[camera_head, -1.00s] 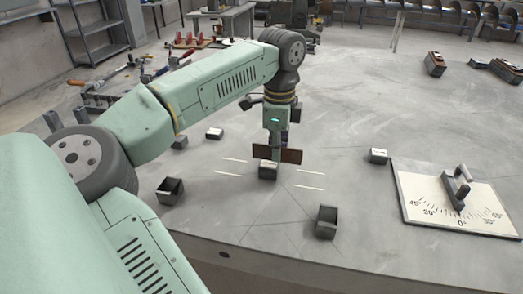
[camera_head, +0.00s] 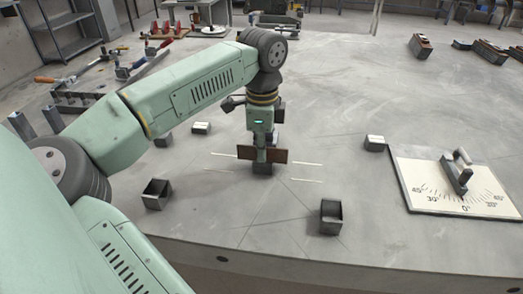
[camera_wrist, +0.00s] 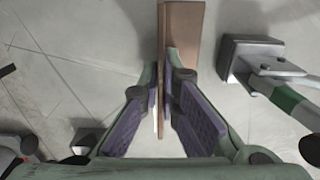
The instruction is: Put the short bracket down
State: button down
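The short bracket (camera_head: 276,156) is a reddish-brown plate held level across my gripper (camera_head: 264,155) in the head view. In the wrist view, the two purple-padded fingers of my gripper (camera_wrist: 166,98) are shut on the bracket's thin upright edge, and a wider brown face of the bracket (camera_wrist: 186,38) shows beyond the right finger. A small grey block (camera_head: 262,169) shows directly below the bracket; its pale top is hidden. I cannot tell whether the bracket touches it.
Pale lines (camera_head: 307,180) flank this spot on the grey table (camera_head: 400,250). Open dark boxes stand front left (camera_head: 156,193) and front right (camera_head: 331,217). Pale-topped blocks stand right (camera_head: 375,142) and left (camera_head: 201,128). An angle-scale board (camera_head: 425,195) lies far right. Tools lie at left.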

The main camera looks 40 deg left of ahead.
jog(key=shift+d, duration=0.1)
jog(key=shift+f, duration=0.1)
jog(key=c, duration=1.8)
grip_release()
notch_tip(320, 180, up, 12)
jog(key=p, duration=0.6)
jog(key=shift+r+p, duration=0.2)
jog(key=shift+p, duration=0.15)
jog(key=shift+s, duration=0.1)
